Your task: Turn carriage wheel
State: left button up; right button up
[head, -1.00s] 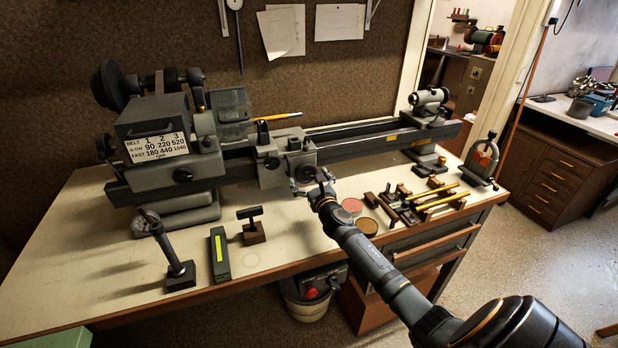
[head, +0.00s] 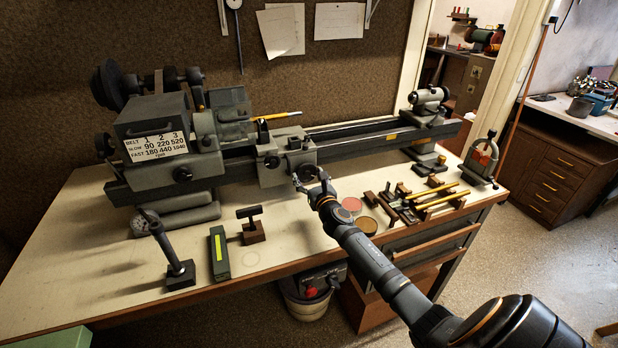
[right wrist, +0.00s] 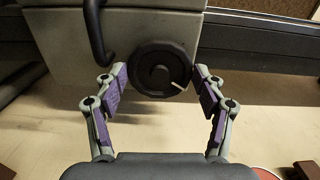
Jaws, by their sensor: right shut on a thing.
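The lathe carriage (head: 272,172) sits on the bed near the headstock. Its dark round wheel (right wrist: 158,69) is on the carriage front, with a short pale mark at its lower right; a dark curved handle (right wrist: 97,32) shows to its left in the right wrist view. My right gripper (head: 312,181) reaches up to the wheel from the front right. In the right wrist view its two purple-padded fingers (right wrist: 160,80) stand either side of the wheel, shut on its rim. In the head view the fingers partly hide the wheel. My left gripper is not in view.
The headstock (head: 160,140) is left and the tailstock (head: 427,105) right on the bed. A dark post on a base (head: 180,275), a green box (head: 219,254) and a small block tool (head: 252,232) stand at the front left. Round tins (head: 366,225) and several tools lie right of my gripper.

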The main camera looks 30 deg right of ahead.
jog(key=m, duration=0.6)
jog(key=shift+s+d+f+b, duration=0.1)
jog(key=shift+d+f+b, duration=0.05)
jog(key=shift+d+b, duration=0.15)
jog(key=shift+s+a+m, duration=0.15)
jog(key=shift+m, duration=0.45)
jog(key=shift+c, duration=0.9)
jog(key=shift+s+a+r+m, duration=0.1)
jog(key=shift+a+r+m, duration=0.1)
jog(key=shift+r+m, duration=0.2)
jog(key=c, duration=0.6)
jog(key=shift+a+m, duration=0.1)
jog(key=shift+m, duration=0.2)
grip_shut()
jog(key=o, duration=0.6)
grip_release()
jog(key=o, duration=0.8)
jog(key=shift+w+d+f, duration=0.2)
jog(key=shift+w+f, duration=0.1)
jog(key=shift+w, duration=0.15)
jog(key=shift+c, duration=0.2)
jog(key=o, duration=0.6)
jog(key=shift+s, duration=0.1)
